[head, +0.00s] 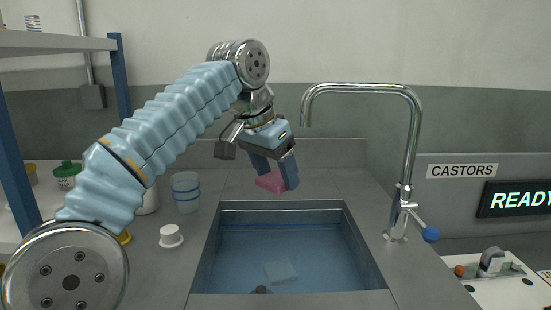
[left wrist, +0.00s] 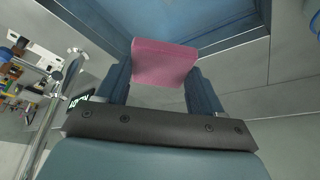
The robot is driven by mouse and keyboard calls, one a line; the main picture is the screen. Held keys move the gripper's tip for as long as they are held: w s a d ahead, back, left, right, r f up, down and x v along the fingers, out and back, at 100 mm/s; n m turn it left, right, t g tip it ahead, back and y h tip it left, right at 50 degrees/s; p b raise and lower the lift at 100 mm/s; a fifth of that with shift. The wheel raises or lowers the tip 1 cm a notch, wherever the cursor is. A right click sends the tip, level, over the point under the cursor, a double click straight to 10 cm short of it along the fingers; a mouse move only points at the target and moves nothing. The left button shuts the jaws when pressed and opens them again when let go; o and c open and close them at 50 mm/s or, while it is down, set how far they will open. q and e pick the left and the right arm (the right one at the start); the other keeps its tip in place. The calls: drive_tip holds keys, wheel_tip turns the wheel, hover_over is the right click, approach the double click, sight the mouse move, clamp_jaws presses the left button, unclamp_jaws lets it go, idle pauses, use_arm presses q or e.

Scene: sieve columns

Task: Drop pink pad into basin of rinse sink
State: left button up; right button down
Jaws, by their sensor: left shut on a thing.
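My left gripper (head: 275,178) is shut on the pink pad (head: 268,182) and holds it in the air near the back rim of the rinse sink (head: 280,204). The pad also shows in the left wrist view (left wrist: 163,62), between the two blue fingers (left wrist: 160,85), with the blue basin behind it. The basin is open and holds a pale, clear-looking block (head: 281,271) and a small dark round piece (head: 262,290) near its front. My right gripper is in neither view.
A tall chrome faucet (head: 409,150) with a blue-tipped lever stands right of the basin. Clear cups with blue bands (head: 186,192) and a white spool-like piece (head: 170,237) stand on the counter at left. A shelf (head: 55,43) is at far left.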

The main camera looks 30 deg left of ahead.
sight(267, 183)
use_arm(q)
drive_tip(key=shift+f, duration=0.6)
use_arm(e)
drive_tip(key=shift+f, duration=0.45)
use_arm(q)
drive_tip(key=o, duration=1.1)
drive_tip(key=shift+c, duration=0.2)
drive_tip(key=p+v, duration=0.1)
drive_tip(key=v, duration=0.5)
drive_tip(key=shift+r, duration=0.35)
drive_tip(key=shift+s+r, duration=0.25)
drive_tip(key=shift+r, duration=0.15)
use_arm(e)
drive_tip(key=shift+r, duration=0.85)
